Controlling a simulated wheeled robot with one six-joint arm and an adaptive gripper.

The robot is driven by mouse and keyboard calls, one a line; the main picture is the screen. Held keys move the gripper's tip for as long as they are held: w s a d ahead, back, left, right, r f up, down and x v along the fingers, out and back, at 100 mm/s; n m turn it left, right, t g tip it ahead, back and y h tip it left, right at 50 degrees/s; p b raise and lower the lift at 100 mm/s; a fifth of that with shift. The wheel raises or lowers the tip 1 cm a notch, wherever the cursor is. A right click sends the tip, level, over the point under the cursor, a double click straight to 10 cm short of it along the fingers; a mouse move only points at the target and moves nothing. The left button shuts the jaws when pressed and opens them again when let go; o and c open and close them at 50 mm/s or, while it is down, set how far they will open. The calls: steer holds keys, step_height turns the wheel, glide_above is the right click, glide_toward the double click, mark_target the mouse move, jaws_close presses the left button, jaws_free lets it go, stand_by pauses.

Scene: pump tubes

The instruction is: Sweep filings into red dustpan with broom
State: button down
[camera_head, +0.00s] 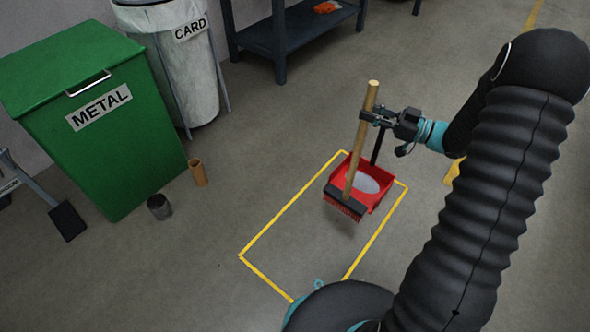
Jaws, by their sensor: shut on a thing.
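The broom has a wooden handle (364,125) and a dark head with red bristles (345,202). My gripper (374,117) is shut on the upper part of the wooden handle and holds the broom nearly upright, slightly tilted. The red dustpan (382,194) stands on the floor at the far end of a yellow-outlined rectangle, with a black handle (377,147) rising behind it. A pale grey patch (367,183), perhaps filings, shows inside the pan. The broom head overlaps the pan's near edge in the picture; I cannot tell if they touch. A dark patch lies on the floor below the bristles.
A green METAL bin (115,150) and a white CARD bag bin (190,75) stand at the left. A brown tube (198,172) and a dark grey cylinder (159,207) stand near the green bin. A dark bench (290,35) is behind. The outlined floor (300,240) looks clear.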

mark_target(373, 101)
steer(key=shift+a+r+p, duration=0.1)
steer(key=shift+r+p, duration=1.05)
steer(key=shift+r, duration=0.75)
